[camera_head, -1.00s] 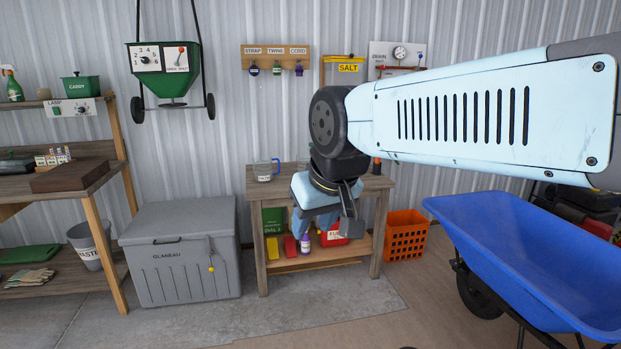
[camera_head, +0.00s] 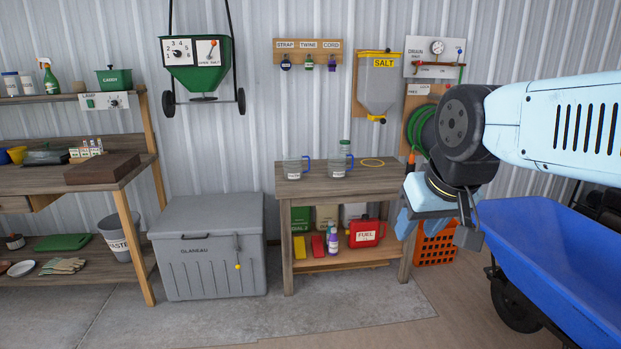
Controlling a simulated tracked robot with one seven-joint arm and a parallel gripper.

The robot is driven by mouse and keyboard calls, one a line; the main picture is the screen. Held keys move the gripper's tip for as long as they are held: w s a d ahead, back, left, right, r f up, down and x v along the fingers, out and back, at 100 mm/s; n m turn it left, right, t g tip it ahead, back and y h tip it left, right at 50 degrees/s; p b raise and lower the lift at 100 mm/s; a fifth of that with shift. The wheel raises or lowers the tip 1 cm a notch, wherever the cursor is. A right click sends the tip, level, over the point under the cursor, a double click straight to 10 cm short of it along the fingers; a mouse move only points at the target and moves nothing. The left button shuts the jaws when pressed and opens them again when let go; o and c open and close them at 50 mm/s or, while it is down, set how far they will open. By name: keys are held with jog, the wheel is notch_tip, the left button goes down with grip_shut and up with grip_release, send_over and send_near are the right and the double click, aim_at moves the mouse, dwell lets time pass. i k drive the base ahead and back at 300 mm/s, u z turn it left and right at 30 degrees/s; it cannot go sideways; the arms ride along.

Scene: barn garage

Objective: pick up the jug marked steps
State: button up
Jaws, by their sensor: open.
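Two clear jugs with blue handles stand upright on the small wooden table (camera_head: 318,184). The left jug (camera_head: 292,168) has an open top and a white label. The right jug (camera_head: 339,160) is taller, has a green top and also a white label. The writing on both labels is too small to read, so I cannot tell which is marked steps. My gripper (camera_head: 432,230) is open, right of the table and in front of the orange crate, apart from both jugs. Its fingers point downward and are partly hidden by its own body.
A yellow ring (camera_head: 372,163) lies on the tabletop right of the jugs. A red fuel can (camera_head: 366,233) and bottles sit on the lower shelf. A grey chest (camera_head: 208,250) stands left, an orange crate (camera_head: 437,250) and blue wheelbarrow (camera_head: 560,265) right. Floor before the table is clear.

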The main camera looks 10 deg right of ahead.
aim_at(336, 159)
jog(key=z, duration=0.1)
jog(key=i, duration=1)
jog(key=u, duration=0.1)
